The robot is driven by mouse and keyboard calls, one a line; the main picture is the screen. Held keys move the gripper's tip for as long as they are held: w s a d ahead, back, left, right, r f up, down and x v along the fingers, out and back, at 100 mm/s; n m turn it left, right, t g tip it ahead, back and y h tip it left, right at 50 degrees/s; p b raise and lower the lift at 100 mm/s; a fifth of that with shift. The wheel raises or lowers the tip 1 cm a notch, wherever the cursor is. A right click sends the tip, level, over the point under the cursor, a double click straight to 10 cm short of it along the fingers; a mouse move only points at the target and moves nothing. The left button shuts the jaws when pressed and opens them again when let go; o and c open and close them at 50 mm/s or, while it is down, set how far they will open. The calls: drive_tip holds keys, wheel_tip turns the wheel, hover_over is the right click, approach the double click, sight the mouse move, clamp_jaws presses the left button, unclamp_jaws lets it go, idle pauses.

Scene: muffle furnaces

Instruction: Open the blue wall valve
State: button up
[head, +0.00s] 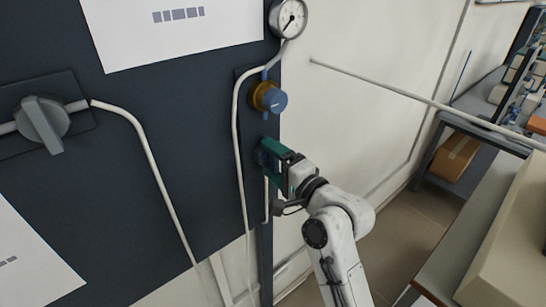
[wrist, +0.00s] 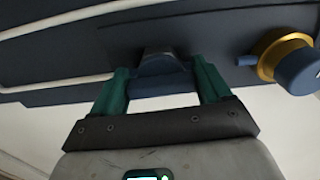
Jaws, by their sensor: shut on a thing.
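The blue wall valve (wrist: 160,84) is a dark blue handle on the dark panel. In the wrist view it lies between the two green fingers of my gripper (wrist: 162,76), which are shut on its sides. In the head view my gripper (head: 270,153) reaches the panel's right edge from the lower right, below a round blue knob. The gripper and fingers hide most of the valve there. How far the handle is turned cannot be told.
A blue knob with a brass collar (head: 268,97) sits just above my gripper, also close by in the wrist view (wrist: 296,66). A gauge (head: 288,18) is above it. A grey lever valve (head: 44,122) and white pipes are on the panel. A bench (head: 470,225) stands at right.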

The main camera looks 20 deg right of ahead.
drive_tip(key=shift+m, duration=0.4)
drive_tip(key=o, duration=1)
drive_tip(key=shift+c, duration=0.2)
drive_tip(key=shift+s+d+f, duration=0.15)
drive_tip(key=shift+s, duration=0.15)
drive_tip(key=b+v, duration=0.2)
drive_tip(key=v, duration=0.8)
drive_tip(key=shift+b, duration=0.4)
